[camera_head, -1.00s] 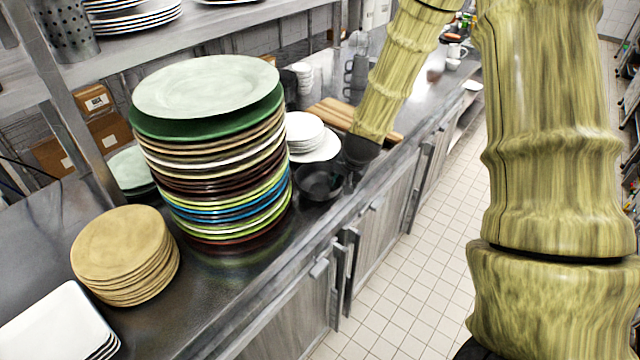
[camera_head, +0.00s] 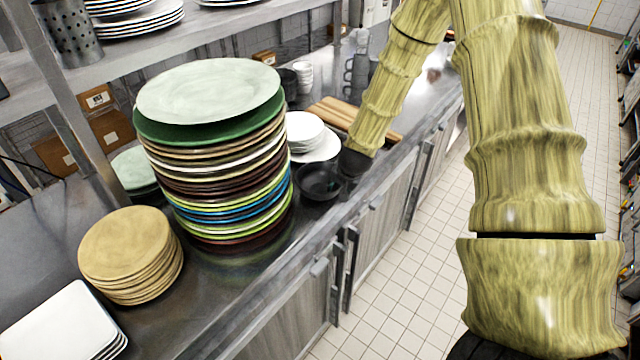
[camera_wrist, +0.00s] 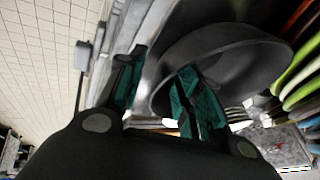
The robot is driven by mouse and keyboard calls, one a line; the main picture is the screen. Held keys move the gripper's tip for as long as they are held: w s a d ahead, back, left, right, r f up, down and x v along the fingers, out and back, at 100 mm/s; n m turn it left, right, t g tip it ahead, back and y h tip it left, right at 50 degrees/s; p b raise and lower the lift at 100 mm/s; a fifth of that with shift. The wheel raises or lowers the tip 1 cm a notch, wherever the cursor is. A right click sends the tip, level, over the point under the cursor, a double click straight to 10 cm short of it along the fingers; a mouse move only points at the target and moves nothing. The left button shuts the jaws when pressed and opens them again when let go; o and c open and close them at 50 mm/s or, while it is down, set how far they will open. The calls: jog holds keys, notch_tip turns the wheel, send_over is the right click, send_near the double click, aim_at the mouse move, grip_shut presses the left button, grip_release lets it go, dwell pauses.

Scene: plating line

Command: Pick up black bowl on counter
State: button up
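The black bowl (camera_head: 318,186) sits on the metal counter, right of the tall stack of coloured plates, near the counter's front edge. My gripper (camera_head: 338,180) is at the bowl's right side, its fingers mostly dark against the bowl. In the wrist view the bowl (camera_wrist: 232,50) fills the upper middle. My gripper (camera_wrist: 163,92) has its two teal-padded fingers apart there. One finger is over the bowl's inside and the other is outside its near rim. The rim appears to lie between them; contact cannot be told.
A tall plate stack (camera_head: 225,170) stands close left of the bowl. White plates (camera_head: 308,135) and wooden boards (camera_head: 345,115) lie behind it. Tan plates (camera_head: 130,255) and white square plates (camera_head: 62,325) are at the front left. The tiled floor (camera_head: 420,260) is clear.

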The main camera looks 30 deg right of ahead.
jog(key=shift+c, duration=0.4)
grip_shut()
jog(key=shift+r, duration=0.1)
